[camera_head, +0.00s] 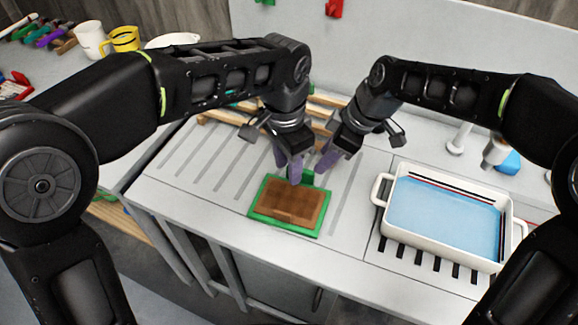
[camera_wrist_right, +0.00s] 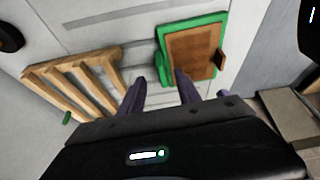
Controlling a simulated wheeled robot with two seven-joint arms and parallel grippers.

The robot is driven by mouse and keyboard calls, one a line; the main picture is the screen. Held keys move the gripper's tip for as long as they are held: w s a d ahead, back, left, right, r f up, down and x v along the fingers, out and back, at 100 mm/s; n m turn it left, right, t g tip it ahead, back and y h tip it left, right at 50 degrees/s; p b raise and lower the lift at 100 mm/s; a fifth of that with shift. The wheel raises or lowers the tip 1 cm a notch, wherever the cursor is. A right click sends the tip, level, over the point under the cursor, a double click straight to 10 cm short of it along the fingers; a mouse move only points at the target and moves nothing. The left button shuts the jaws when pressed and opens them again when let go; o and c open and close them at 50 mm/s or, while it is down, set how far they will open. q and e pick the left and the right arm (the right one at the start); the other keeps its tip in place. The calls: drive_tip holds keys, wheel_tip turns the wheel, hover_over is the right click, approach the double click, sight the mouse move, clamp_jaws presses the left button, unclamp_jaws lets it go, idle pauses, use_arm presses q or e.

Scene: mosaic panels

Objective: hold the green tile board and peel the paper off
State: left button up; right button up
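The green tile board (camera_head: 263,211) lies flat on the grey counter, with a green tab at its back edge. Brown paper (camera_head: 290,201) covers its middle, with a small flap at the front side. In the right wrist view the board (camera_wrist_right: 196,21) is at upper right, and the paper flap (camera_wrist_right: 220,59) sticks out. My left gripper (camera_head: 289,172) is just above the board's back edge; its fingers overlap, so I cannot tell its opening or any contact. My right gripper (camera_head: 322,163) is behind and right of the board. In its wrist view its fingers (camera_wrist_right: 160,88) are apart and empty.
A white tub (camera_head: 380,193) of blue water stands to the right. A wooden rack (camera_head: 322,107) lies behind the grippers. Mugs (camera_head: 92,39) and coloured tools stand at far left. The counter left of the board is clear; its front edge is near the board.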

sight(312, 172)
idle(0.4)
drive_tip(key=shift+x, duration=3.9)
drive_tip(key=shift+c, duration=0.4)
clamp_jaws()
